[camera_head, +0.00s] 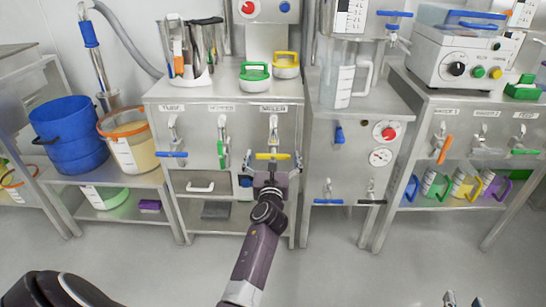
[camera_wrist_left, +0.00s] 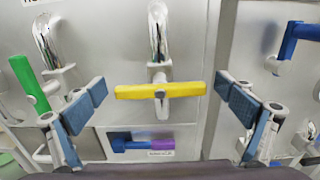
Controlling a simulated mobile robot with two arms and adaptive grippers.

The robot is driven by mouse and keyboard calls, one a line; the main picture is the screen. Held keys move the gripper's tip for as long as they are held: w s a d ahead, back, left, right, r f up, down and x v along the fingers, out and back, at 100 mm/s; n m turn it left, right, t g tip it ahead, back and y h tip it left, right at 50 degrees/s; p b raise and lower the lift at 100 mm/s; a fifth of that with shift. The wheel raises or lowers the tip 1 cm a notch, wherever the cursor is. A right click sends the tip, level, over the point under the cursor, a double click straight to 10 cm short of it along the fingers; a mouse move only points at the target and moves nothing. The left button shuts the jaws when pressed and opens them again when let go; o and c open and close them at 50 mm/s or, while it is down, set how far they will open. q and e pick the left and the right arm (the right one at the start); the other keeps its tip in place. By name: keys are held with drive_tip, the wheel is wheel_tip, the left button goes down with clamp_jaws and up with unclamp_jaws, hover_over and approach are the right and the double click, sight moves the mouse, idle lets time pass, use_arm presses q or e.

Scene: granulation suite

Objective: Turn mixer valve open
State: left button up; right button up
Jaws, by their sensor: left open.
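A yellow valve handle (camera_head: 272,156) lies crosswise below a metal tap on the middle cabinet's front. The label above it is too small to read surely. In the left wrist view the yellow handle (camera_wrist_left: 160,90) is level, its hub at the centre. My left gripper (camera_head: 272,165) is in front of it. Its blue-padded fingers (camera_wrist_left: 165,100) are wide apart, one on each side of the handle's ends, with gaps and no visible contact. The tips of my right gripper (camera_head: 463,300) show apart at the bottom edge, empty; the rest is out of frame.
A green upright handle (camera_head: 222,154) and a blue level handle (camera_head: 171,154) sit to the left on the same cabinet. A blue handle (camera_wrist_left: 296,38) is close at the right. A blue and purple item (camera_wrist_left: 142,141) lies below. Floor in front is clear.

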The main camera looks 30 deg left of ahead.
use_arm(q)
drive_tip(key=shift+w, duration=0.1)
drive_tip(key=shift+c, duration=0.3)
drive_tip(key=c, duration=1.1)
